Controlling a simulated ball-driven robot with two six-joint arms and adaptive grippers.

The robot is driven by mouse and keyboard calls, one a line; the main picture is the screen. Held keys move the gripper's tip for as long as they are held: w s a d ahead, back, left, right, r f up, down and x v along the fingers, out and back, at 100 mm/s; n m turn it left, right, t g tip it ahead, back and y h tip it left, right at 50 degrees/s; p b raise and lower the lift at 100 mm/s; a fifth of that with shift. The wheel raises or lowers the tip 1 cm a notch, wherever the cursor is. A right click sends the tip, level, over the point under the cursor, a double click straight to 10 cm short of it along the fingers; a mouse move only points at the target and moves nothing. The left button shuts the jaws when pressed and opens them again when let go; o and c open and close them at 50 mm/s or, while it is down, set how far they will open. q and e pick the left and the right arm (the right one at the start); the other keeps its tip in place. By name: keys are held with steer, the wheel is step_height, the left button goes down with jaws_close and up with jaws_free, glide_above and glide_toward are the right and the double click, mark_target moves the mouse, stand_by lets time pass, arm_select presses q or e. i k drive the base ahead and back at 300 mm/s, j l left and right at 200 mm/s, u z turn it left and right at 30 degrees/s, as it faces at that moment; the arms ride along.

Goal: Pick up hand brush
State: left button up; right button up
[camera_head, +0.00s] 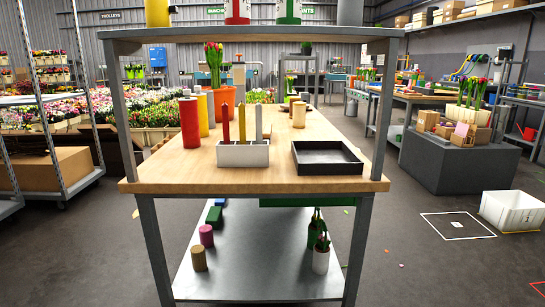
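I cannot make out a hand brush anywhere in this view. Neither of my grippers shows in the frame. A workbench (155,186) with a wooden top stands straight ahead. On its front part a white holder (243,156) has red, yellow and white upright sticks in it. A shallow black tray (327,172) lies to the right of the holder and looks empty.
Red (190,124) and yellow cylinders stand at the bench's left, with an orange pot of tulips (222,101) behind. A shelf (250,33) spans above on metal posts. The lower shelf (262,268) holds small items. A white crate (512,211) sits on the floor at right.

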mark_target(267, 134)
steer(key=i+l+z, duration=0.25)
steer(key=l+z, duration=0.15)
steer(key=i+l+z, duration=0.65)
steer(key=z, duration=0.15)
steer(key=i+l+z, duration=0.1)
steer(key=i+z, duration=0.3)
steer(key=i+l, duration=0.1)
steer(key=i, duration=0.4)
steer(key=i+l+z, duration=0.1)
steer(key=i, duration=0.35)
steer(key=i+u, duration=0.85)
steer(key=i+l+u, duration=0.15)
steer(key=i+u, duration=0.3)
steer(key=k, duration=0.1)
